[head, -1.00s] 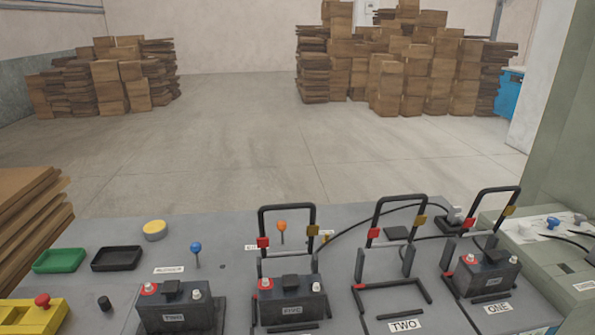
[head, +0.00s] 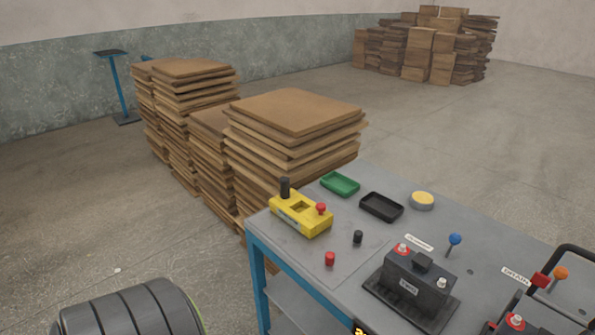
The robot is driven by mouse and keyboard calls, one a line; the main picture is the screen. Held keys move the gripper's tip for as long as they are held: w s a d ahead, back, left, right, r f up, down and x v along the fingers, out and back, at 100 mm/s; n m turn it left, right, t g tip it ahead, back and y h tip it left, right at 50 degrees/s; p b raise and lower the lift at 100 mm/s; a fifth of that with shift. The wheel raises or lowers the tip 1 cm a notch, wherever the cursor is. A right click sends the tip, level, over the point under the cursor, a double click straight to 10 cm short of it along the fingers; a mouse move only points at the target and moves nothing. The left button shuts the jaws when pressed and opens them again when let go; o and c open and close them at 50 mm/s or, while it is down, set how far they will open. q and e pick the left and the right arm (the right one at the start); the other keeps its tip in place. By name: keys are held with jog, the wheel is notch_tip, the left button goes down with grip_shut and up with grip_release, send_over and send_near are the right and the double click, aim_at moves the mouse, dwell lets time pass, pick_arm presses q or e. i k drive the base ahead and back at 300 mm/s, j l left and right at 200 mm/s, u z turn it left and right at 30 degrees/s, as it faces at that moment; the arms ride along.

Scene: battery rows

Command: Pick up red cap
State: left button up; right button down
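A small red cap (head: 330,258) stands on the grey table top (head: 300,258), near its left edge. It is in front of the yellow box (head: 301,214) and left of the battery (head: 416,282). A similar black cap (head: 358,237) stands a little behind it to the right. The red cap is in plain view and nothing touches it. Neither of my grippers can be made out in the head view.
A green tray (head: 341,184), a black tray (head: 382,207) and a yellow-topped round tin (head: 423,200) line the back of the table. A blue-knobbed lever (head: 454,240) stands behind the battery. Cardboard stacks (head: 295,115) rise beyond the table's left end.

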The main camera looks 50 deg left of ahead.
aim_at(330, 257)
jog(key=u, duration=1.3)
